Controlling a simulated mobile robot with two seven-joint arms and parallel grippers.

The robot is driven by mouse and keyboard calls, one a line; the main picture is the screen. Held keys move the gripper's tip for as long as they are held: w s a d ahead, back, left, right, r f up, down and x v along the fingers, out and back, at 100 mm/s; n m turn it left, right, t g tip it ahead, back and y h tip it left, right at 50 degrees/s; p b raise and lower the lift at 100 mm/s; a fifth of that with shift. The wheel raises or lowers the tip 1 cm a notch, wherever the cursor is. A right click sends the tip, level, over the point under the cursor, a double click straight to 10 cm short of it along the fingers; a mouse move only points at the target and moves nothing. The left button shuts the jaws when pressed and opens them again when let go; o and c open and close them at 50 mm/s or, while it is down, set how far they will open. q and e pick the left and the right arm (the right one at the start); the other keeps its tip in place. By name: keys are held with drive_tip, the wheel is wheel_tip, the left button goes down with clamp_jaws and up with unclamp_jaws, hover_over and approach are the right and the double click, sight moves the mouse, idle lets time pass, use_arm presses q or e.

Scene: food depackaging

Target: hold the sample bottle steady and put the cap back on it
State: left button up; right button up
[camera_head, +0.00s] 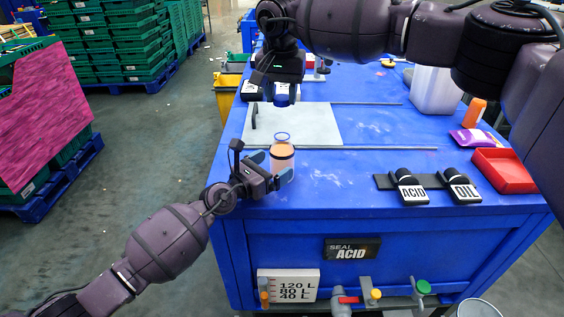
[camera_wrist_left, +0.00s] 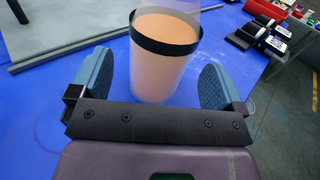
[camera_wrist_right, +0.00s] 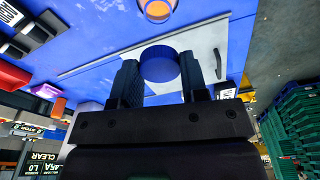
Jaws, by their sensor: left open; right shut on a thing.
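The sample bottle (camera_head: 282,158) is clear, with orange contents and a black band, and stands upright near the front left of the blue table. It also shows in the left wrist view (camera_wrist_left: 160,70). Its top is open in the head view. My left gripper (camera_head: 276,172) is open, with its fingers on either side of the bottle and visible gaps in the left wrist view. The blue cap (camera_head: 281,95) is in my right gripper (camera_head: 274,92), above and behind the bottle. The right wrist view shows the cap (camera_wrist_right: 159,65) between the shut fingers.
A pale board (camera_head: 310,124) with a black handle lies behind the bottle, with thin rods beside it. ACID (camera_head: 410,190) and OIL (camera_head: 461,188) holders, a red tray (camera_head: 505,172) and a white jug (camera_head: 436,90) stand to the right. The table's middle is clear.

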sight(274, 165)
use_arm(q)
drive_tip(key=shift+x, duration=1.75)
drive_tip(key=c, duration=1.4)
drive_tip(key=shift+o, duration=0.2)
use_arm(e)
drive_tip(key=shift+f, duration=2.5)
drive_tip(key=shift+f, duration=0.9)
drive_tip(key=shift+f, duration=0.55)
